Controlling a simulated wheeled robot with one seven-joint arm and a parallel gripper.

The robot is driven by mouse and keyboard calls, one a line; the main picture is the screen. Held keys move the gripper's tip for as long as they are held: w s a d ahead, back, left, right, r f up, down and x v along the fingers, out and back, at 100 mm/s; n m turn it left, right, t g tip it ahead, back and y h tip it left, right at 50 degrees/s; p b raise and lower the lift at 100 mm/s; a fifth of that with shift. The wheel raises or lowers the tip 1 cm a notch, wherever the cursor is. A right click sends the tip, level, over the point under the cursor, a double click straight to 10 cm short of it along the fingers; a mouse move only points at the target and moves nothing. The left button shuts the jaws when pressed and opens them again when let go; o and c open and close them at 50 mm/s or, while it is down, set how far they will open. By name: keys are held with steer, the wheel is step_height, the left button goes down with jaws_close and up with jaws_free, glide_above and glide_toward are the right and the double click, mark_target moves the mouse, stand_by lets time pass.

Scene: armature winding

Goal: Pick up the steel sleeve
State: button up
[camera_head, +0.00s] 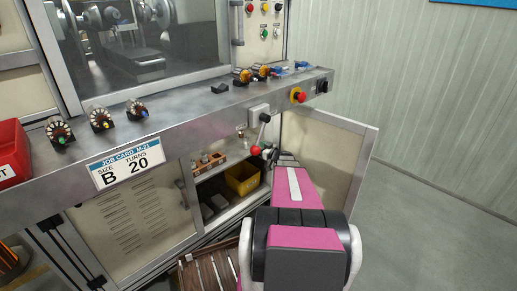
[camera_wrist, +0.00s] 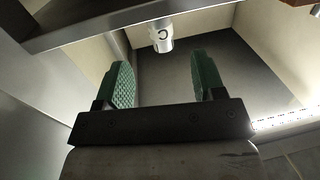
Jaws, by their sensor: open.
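My gripper (camera_wrist: 160,68) is open in the wrist view, with two green ridged fingers apart and nothing between them. A light metallic cylinder marked with a dark letter C (camera_wrist: 160,34) shows ahead of the gap, apart from both fingertips; it may be a steel sleeve, but I cannot tell for sure. In the head view my pink and black arm reaches toward the open cabinet under the bench. A wooden rack (camera_head: 210,163) with small pieces stands on the shelf there; the pieces are too small to identify.
An open cabinet door (camera_head: 340,165) stands right of my arm. A red ball knob (camera_head: 255,150) shows close to it. A job card (camera_head: 127,163) on the bench front reads size B, turns 20.

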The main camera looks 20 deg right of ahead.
mark_target(246, 142)
steer(key=x, duration=1)
steer(key=shift+w+a, duration=0.2)
steer(key=shift+w, duration=0.15)
steer(key=shift+c, duration=0.3)
steer(key=c, duration=1)
